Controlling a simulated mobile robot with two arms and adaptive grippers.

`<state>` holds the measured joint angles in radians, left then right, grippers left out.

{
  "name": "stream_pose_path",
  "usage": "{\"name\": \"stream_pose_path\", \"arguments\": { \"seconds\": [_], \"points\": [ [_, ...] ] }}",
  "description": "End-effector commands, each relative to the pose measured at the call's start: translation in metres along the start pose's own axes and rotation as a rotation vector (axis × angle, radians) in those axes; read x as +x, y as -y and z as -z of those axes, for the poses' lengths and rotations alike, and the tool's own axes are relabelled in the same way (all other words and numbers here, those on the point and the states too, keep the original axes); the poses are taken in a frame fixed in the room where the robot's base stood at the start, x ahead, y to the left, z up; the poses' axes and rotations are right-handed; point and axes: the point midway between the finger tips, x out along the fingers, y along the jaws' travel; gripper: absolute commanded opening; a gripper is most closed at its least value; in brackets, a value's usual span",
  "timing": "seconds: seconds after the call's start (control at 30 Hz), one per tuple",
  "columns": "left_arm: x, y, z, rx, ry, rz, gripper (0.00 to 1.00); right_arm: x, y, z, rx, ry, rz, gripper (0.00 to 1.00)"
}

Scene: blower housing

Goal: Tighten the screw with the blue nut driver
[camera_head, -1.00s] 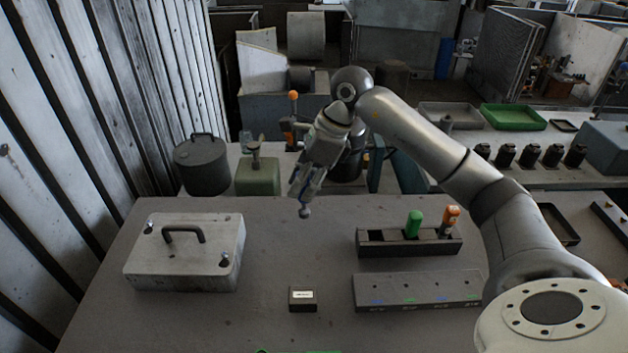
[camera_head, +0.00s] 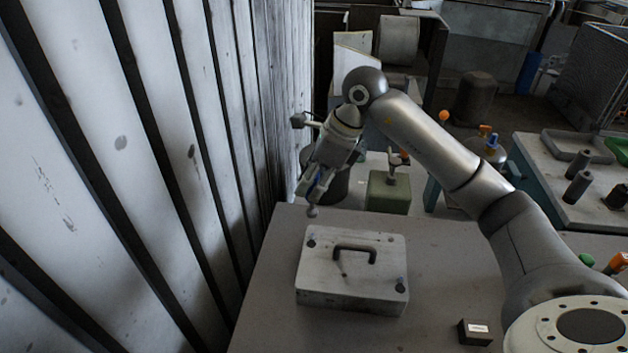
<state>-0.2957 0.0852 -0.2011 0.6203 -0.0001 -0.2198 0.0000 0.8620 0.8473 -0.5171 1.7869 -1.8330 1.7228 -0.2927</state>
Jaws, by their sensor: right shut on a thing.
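The blower housing cover (camera_head: 325,262), a grey box lid with a dark handle (camera_head: 356,249), lies on the table. One screw (camera_head: 311,243) shows at its back left corner and another (camera_head: 401,286) at its front right corner. My right gripper (camera_head: 318,183) is shut on the blue nut driver (camera_head: 312,209), mostly hidden between the fingers. The driver points down, slightly tilted. Its tip appears above the back left screw in the picture, apart from it; the exact height is unclear. My left gripper is not in view.
A small black labelled box (camera_head: 475,332) sits on the table at front right. Green (camera_head: 587,259) and orange (camera_head: 617,264) handles show at the right edge. A corrugated wall (camera_head: 180,150) stands close on the left. A green block (camera_head: 389,190) stands behind the table.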

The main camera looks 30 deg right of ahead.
Motion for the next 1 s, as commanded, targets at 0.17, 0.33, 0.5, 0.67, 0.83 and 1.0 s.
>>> {"name": "stream_pose_path", "arguments": {
  "seconds": [0.17,0.33,0.5,0.67,0.83,1.0],
  "points": [
    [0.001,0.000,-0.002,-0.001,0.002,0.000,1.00,0.002,0.000,0.000,0.002,0.000,0.001,0.00],
    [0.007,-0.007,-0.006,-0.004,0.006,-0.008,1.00,0.011,0.000,0.004,0.002,0.001,0.001,0.00],
    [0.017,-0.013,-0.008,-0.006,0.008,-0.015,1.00,0.025,-0.001,0.009,0.002,0.000,0.000,0.00],
    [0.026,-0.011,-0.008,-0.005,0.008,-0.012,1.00,0.040,-0.001,0.016,0.002,0.000,-0.001,0.00],
    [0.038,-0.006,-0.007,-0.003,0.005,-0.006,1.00,0.051,0.000,0.021,0.002,0.000,0.001,0.00],
    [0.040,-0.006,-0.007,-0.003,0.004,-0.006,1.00,0.053,0.000,0.021,0.002,0.001,0.002,0.00]
  ]
}}
